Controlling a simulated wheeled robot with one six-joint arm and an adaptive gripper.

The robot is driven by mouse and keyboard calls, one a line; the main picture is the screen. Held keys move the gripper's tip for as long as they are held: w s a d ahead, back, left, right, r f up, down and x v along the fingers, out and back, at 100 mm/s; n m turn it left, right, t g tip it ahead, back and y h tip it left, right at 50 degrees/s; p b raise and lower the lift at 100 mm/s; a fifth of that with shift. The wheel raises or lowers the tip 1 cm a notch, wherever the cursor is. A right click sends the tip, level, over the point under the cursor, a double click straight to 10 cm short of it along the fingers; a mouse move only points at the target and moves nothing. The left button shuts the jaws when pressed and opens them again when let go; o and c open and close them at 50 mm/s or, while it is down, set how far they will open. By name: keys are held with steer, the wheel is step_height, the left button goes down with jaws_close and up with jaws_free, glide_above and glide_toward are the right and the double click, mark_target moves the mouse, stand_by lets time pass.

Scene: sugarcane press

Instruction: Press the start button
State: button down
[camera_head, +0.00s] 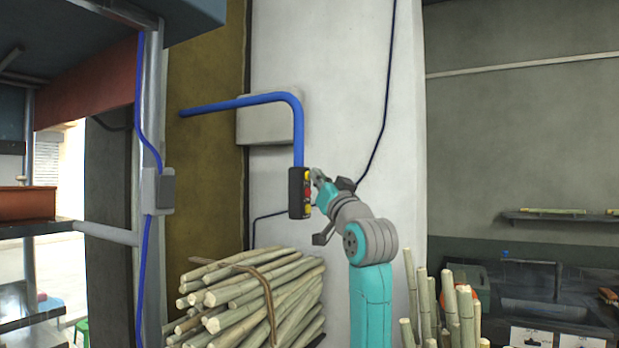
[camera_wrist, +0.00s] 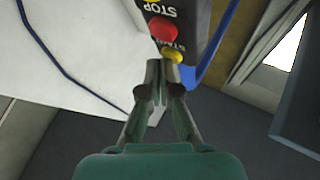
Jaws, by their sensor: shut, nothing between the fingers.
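A black control box (camera_head: 294,194) hangs at the end of a blue pipe, with yellow, red and yellow buttons on its side. In the wrist view the box (camera_wrist: 196,22) appears upside down. There the red button (camera_wrist: 162,28) sits by the word STOP, and a yellow start button (camera_wrist: 172,53) sits by a partly hidden START label. My gripper (camera_head: 317,174) is shut and empty, just right of the box at the height of its upper yellow button. In the wrist view its fingertips (camera_wrist: 165,66) are right at the start button; I cannot tell whether they touch it.
The blue pipe (camera_head: 298,130) runs up from the box and bends left past a grey wall box (camera_head: 262,118). A tied bundle of cane (camera_head: 250,297) lies below. More cane stalks (camera_head: 450,312) stand at the lower right. A white wall (camera_head: 335,80) is behind.

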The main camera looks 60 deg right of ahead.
steer(key=shift+w, duration=0.2)
steer(key=shift+s, duration=0.1)
stand_by(0.4)
steer(key=shift+s, duration=0.75)
steer(key=shift+s, duration=0.1)
steer(key=s, duration=0.4)
steer(key=shift+s+d, duration=0.2)
steer(key=shift+s, duration=0.2)
stand_by(0.6)
